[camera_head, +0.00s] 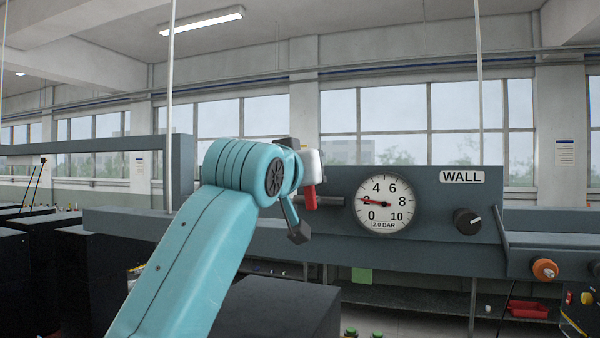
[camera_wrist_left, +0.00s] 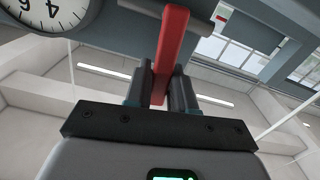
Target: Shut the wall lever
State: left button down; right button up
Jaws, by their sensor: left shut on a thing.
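The wall lever is a red bar (camera_wrist_left: 172,45) that runs between the two dark fingers of my left gripper (camera_wrist_left: 166,92) in the left wrist view. The fingers are shut on it. In the head view a short red part of the lever (camera_head: 310,198) shows below a white piece, just right of my teal left arm. The lever hangs roughly downward there, in front of the grey panel (camera_head: 430,185) labelled WALL. My arm and wrist hide much of my left gripper and the rest of the lever in the head view. My right gripper is not in view.
A round gauge (camera_head: 385,204), marked 2.0 BAR, sits right of the lever; its edge shows in the left wrist view (camera_wrist_left: 45,25). A black knob (camera_head: 467,221) is further right, then an orange knob (camera_head: 545,269). A dark box (camera_head: 280,305) stands below my arm.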

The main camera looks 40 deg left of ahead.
pick_arm(q)
jog(key=shift+d+r+m, duration=0.25)
jog(key=shift+r+m, duration=0.15)
jog(key=shift+m, duration=0.4)
jog(key=c, duration=1.3)
grip_release()
jog(key=shift+o, duration=1.3)
jog(key=shift+w+f, duration=0.1)
jog(key=shift+d+f, duration=0.1)
